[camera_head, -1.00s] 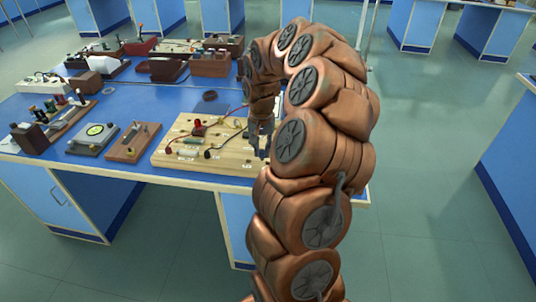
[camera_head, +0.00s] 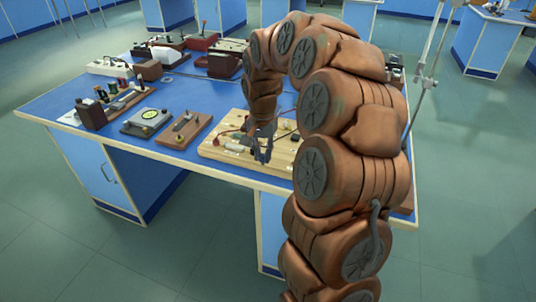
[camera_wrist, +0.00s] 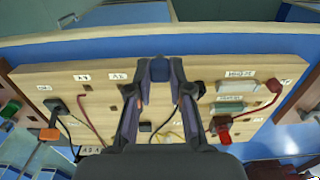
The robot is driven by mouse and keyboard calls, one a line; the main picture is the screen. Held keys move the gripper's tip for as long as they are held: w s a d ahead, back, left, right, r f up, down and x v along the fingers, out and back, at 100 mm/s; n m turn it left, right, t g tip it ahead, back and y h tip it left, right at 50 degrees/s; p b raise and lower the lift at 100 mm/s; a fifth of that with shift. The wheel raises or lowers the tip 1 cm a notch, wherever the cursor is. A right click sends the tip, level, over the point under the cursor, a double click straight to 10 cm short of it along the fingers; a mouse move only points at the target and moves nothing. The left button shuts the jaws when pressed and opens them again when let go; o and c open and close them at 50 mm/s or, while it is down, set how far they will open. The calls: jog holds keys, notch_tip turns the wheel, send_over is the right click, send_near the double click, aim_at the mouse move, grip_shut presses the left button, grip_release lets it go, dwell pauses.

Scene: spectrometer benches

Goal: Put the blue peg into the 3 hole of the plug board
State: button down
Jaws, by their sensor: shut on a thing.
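The plug board (camera_head: 212,153) is a pale wooden board on the near edge of the blue bench. It also fills much of the wrist view (camera_wrist: 60,82), with small dark holes, paper labels, wires and components. My gripper (camera_head: 263,156) is over the board's front part. In the wrist view my gripper (camera_wrist: 160,72) is shut on the blue peg (camera_wrist: 159,68), held between its fingertips above the board. Two labels left of the fingers look like A-numbers but are blurred. I cannot tell which hole is the 3 hole, or whether the peg touches the board.
A red component (camera_wrist: 221,128) and an orange plug (camera_wrist: 50,134) with wires lie on the board. A brown switch block (camera_head: 184,130) and a dial meter (camera_head: 148,119) stand to its left. Several other instruments crowd the bench's far side.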

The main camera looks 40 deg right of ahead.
jog(key=shift+r, duration=1.15)
